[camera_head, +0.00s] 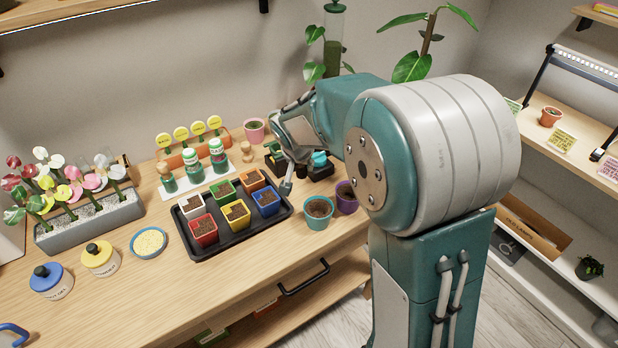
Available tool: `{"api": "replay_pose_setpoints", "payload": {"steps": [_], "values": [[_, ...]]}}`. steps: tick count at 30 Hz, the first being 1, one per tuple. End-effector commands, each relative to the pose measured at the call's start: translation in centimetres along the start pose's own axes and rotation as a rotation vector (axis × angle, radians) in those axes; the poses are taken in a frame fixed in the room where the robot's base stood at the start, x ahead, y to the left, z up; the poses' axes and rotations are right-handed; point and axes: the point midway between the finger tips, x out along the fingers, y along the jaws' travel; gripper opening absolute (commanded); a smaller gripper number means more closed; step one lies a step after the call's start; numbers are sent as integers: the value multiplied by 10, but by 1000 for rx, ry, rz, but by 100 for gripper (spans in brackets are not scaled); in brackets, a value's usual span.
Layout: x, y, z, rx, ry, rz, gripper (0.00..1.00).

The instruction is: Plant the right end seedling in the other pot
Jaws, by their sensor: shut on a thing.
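My gripper (286,172) is low over the back right of the bench, behind the black tray. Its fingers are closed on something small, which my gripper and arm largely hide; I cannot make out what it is. Dark blocks (274,161) with a bit of green lie beside the fingers, and another dark block (320,173) with a teal top is to their right. A teal pot (319,211) filled with soil stands in front of them. A purple pot (346,196) stands beside it, partly hidden by my arm. A pink pot (254,130) stands behind my gripper.
A black tray (190,254) holds several coloured square pots of soil. Green bottles (217,155) and yellow round labels (180,134) stand behind it. A grey planter (92,224) of flowers, a blue bowl (148,256) and lidded jars (100,258) are at left. The front bench strip is clear.

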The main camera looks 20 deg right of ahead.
Motion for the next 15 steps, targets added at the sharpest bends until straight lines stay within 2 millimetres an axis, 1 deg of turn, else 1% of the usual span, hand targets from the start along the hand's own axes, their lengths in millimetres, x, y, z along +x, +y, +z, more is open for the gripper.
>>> {"api": "replay_pose_setpoints", "payload": {"steps": [3, 9, 15], "values": [[-10, 6, 11, 109, 26, 43, 24], [-28, 11, 31, 324, 87, 140, 24], [-50, 25, 46, 576, 163, 257, 24]]}}
